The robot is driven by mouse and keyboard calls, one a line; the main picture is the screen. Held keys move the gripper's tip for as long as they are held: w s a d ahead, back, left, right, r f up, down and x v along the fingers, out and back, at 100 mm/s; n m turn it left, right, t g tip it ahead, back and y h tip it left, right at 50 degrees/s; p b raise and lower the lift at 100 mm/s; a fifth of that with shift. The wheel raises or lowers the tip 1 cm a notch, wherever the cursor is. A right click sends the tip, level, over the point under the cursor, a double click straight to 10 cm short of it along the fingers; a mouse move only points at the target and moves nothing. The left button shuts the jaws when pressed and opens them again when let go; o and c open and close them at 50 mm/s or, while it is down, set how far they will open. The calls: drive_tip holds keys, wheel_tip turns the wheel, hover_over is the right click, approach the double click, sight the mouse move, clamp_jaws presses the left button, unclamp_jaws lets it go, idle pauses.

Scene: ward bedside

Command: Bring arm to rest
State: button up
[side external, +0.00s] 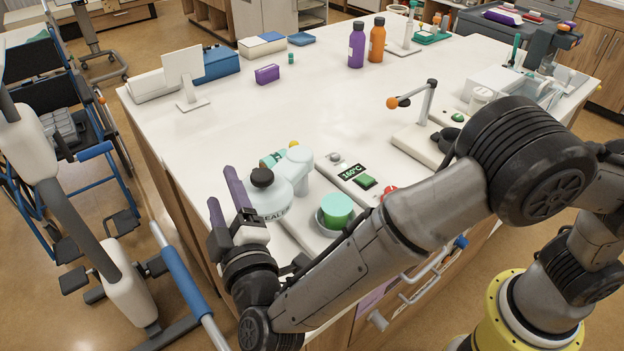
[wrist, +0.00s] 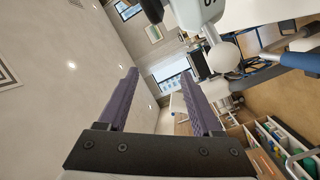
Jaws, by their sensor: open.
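My gripper (side external: 224,214) is at the near left corner of the white counter in the side external view. Its two purple fingers are apart and point up, with nothing between them. In the wrist view the open fingers (wrist: 160,105) point toward the far wall and ceiling, with only empty space between them. My arm reaches across the near edge of the counter from the right. Just right of the fingers stands a pale rounded sealer device (side external: 272,195) with a black knob; whether the gripper touches it cannot be told.
Purple (side external: 356,46) and orange (side external: 377,42) bottles stand at the back of the counter (side external: 240,115). A wheelchair (side external: 60,130) stands on the left. The counter's middle is clear.

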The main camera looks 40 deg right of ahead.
drive_tip(key=w+d+r+m+h, duration=0.1)
drive_tip(key=d+r, duration=0.1)
drive_tip(key=w+d+r+m+h, duration=0.1)
drive_tip(key=w+d+r, duration=0.1)
drive_tip(key=d, duration=0.1)
drive_tip(key=w+d+r+m, duration=0.1)
drive_tip(key=d+r, duration=0.1)
drive_tip(key=d, duration=0.1)
drive_tip(key=shift+w+r+g+h, duration=0.25)
drive_tip(key=shift+w+g+h, duration=0.05)
drive_tip(key=shift+h, duration=0.1)
drive_tip(key=d+r+m+t+y, duration=0.2)
drive_tip(key=d+r+m+y, duration=0.1)
drive_tip(key=d+r, duration=1.85)
drive_tip(key=s+d+f+n+g+y, duration=0.2)
drive_tip(key=s+y, duration=0.3)
drive_tip(key=s, duration=0.5)
drive_tip(key=s+d+f+m+g, duration=0.1)
drive_tip(key=s+f+g, duration=0.4)
drive_tip(key=s+f, duration=0.5)
drive_tip(key=s+d+f+m+g, duration=0.1)
drive_tip(key=s+f+m+g, duration=0.2)
drive_tip(key=s+f+g, duration=0.3)
drive_tip(key=s+f, duration=0.3)
drive_tip(key=f, duration=0.3)
drive_tip(key=shift+s+d+h, duration=0.25)
drive_tip(key=shift+s+h, duration=0.05)
drive_tip(key=shift+s, duration=0.1)
